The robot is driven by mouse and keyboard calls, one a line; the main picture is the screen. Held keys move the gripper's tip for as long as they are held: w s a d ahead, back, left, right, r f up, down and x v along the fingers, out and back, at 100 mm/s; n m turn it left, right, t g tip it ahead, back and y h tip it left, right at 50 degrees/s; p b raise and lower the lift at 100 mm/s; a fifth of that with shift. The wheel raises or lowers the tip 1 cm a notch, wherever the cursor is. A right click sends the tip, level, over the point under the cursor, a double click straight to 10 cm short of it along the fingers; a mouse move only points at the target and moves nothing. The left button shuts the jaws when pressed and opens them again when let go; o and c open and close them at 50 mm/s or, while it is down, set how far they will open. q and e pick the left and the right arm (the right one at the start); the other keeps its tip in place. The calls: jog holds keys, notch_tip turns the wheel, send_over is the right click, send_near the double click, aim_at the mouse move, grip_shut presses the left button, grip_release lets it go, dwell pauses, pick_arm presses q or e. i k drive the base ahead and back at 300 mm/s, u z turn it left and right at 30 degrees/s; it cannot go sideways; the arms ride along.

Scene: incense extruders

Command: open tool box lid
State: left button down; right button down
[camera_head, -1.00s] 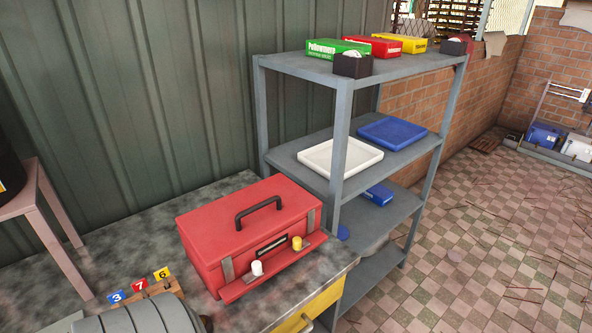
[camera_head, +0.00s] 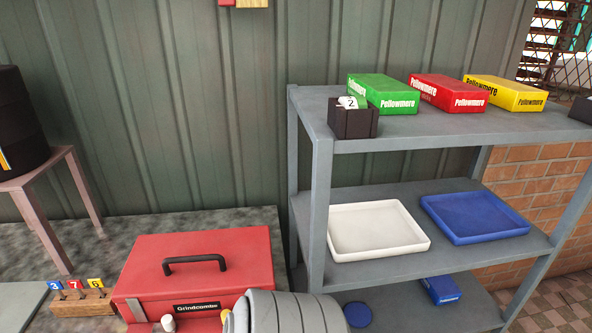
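The red tool box (camera_head: 200,265) stands on the speckled worktop at the lower left of the head view. Its lid is shut, and a black handle (camera_head: 195,262) arches over the top. A dark label reading "Grindcombe" (camera_head: 196,306) is on the front. A grey ribbed part, which seems to be mine, covers the box's front right corner. The lower front is cut off by the picture edge. Neither gripper shows.
A grey shelf rack (camera_head: 318,200) stands right of the box, holding coloured cartons, a white tray (camera_head: 375,232) and a blue tray (camera_head: 475,217). A wooden block with numbered tags (camera_head: 80,302) sits left of the box. A pink stool (camera_head: 45,180) stands behind it. Bare worktop (camera_head: 170,223) lies behind the box.

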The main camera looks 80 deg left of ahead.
aim_at(194, 264)
jog(key=i, duration=1.35)
jog(key=u, duration=3.6)
